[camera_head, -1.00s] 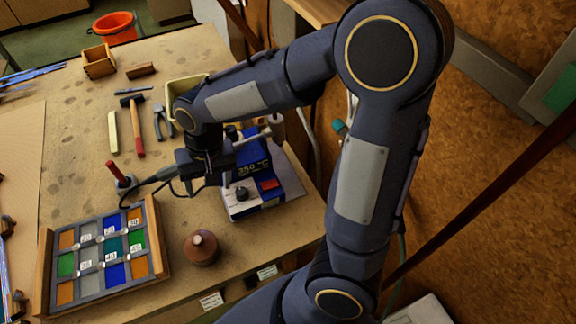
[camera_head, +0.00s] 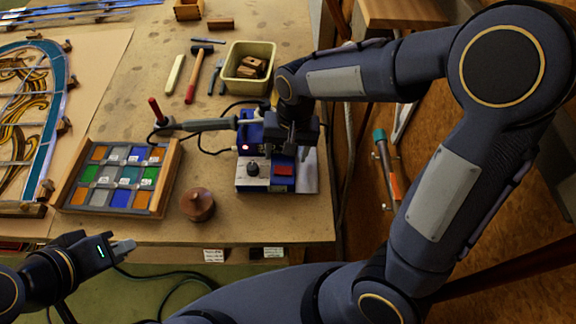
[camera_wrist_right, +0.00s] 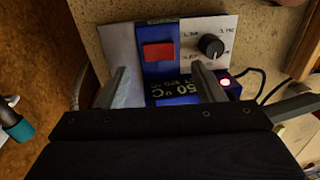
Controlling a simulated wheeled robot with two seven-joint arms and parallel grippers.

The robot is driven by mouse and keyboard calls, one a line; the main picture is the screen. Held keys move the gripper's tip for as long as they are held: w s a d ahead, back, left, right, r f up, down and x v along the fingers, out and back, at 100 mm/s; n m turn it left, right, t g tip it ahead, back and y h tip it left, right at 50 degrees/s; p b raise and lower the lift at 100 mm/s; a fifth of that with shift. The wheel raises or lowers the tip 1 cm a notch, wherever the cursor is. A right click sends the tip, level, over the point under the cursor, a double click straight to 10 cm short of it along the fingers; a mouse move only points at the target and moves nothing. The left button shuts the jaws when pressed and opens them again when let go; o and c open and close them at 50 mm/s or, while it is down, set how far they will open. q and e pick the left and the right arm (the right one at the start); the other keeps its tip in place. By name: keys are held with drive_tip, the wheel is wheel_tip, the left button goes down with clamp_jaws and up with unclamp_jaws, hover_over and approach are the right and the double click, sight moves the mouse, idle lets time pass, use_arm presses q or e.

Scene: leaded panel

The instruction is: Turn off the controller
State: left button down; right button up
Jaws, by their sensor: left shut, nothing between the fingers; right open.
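The controller (camera_head: 254,172) is a blue and white box at the table's right front, with a black knob (camera_head: 253,169), a red switch (camera_head: 283,169) and a lit red light (camera_head: 245,147). In the right wrist view, the red switch (camera_wrist_right: 158,51), the knob (camera_wrist_right: 211,45), the lit light (camera_wrist_right: 225,83) and a display reading "50 °C" (camera_wrist_right: 180,90) show. My right gripper (camera_wrist_right: 160,80) is open above the controller, its fingers either side of the display, the switch beyond them. My left gripper (camera_head: 124,247) is shut and empty, off the table's front edge at lower left.
A soldering iron (camera_head: 205,125) with its cable lies left of the controller. A tray of coloured glass (camera_head: 168,180), a round wooden piece (camera_head: 198,205) and a cream bin (camera_head: 232,82) stand nearby. A stained glass panel (camera_head: 60,90) is far left.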

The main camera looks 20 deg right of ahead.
sight(283, 170)
drive_tip(key=f+b, duration=0.1)
drive_tip(key=f, duration=0.1)
drive_tip(key=f+b, duration=0.2)
drive_tip(key=f, duration=0.1)
drive_tip(key=shift+w+a+f+b, duration=0.1)
drive_tip(key=shift+a+f+b, duration=0.2)
drive_tip(key=shift+b, duration=0.1)
use_arm(q)
wheel_tip(283, 170, down, 5)
drive_tip(key=shift+r, duration=0.2)
use_arm(e)
drive_tip(key=shift+r, duration=0.1)
